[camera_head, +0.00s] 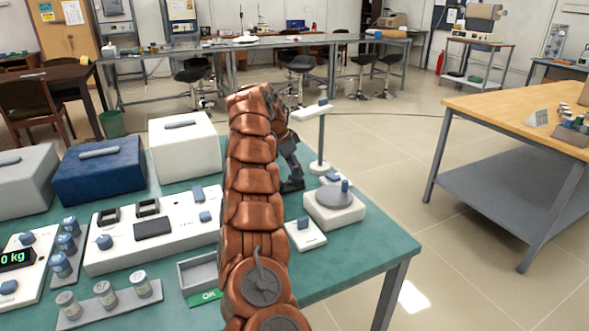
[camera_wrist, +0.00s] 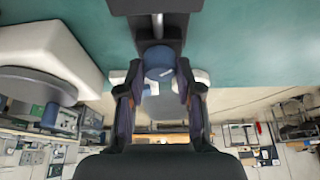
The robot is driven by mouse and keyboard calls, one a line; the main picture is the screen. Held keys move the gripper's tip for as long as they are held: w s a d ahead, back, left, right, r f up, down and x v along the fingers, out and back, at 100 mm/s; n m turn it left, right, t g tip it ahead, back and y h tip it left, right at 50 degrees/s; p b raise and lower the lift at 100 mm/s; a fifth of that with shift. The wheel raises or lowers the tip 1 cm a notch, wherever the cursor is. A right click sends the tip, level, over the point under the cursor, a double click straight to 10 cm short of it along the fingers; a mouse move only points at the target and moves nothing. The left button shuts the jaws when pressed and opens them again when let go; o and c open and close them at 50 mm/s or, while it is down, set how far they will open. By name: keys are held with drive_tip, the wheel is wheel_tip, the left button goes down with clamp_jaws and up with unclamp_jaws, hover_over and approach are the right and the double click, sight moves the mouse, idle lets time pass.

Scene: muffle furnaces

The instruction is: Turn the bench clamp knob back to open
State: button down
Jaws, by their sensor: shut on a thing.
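In the wrist view a blue round knob (camera_wrist: 158,62) sits between the two fingers of my gripper (camera_wrist: 160,88). The fingers are closed in on it from both sides. A pale body, taken to be the bench clamp (camera_wrist: 201,76), shows partly behind the knob and fingers; the rest is hidden. In the head view my gripper (camera_head: 292,185) is low at the right part of the green bench, partly behind my arm. The held knob cannot be made out there, and its turn angle cannot be told.
A white device with a grey disc and blue knob (camera_head: 335,208) stands close right of my gripper. A thin post stand (camera_head: 321,140) rises behind it. A small blue-switch box (camera_head: 305,234) lies nearer. White and blue furnaces (camera_head: 185,152) stand left. The bench's front right corner is clear.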

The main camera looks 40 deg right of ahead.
drive_tip(key=shift+f, duration=0.15)
drive_tip(key=shift+n+t+b, duration=0.3)
drive_tip(key=shift+n+b, duration=0.3)
drive_tip(key=shift+b, duration=0.4)
drive_tip(key=n+t+b, duration=0.1)
drive_tip(key=n+b, duration=0.1)
drive_tip(key=shift+s+n+b, duration=0.1)
drive_tip(key=shift+n+b, duration=0.2)
drive_tip(key=shift+n+t+b, duration=0.3)
drive_tip(key=shift+n+t, duration=0.1)
drive_tip(key=shift+n, duration=0.7)
drive_tip(key=shift+n+t+p, duration=0.35)
drive_tip(key=shift+n+t, duration=0.25)
drive_tip(key=shift+n, duration=0.8)
drive_tip(key=shift+r, duration=0.2)
drive_tip(key=c, duration=0.8)
unclamp_jaws()
drive_tip(key=shift+o, duration=0.2)
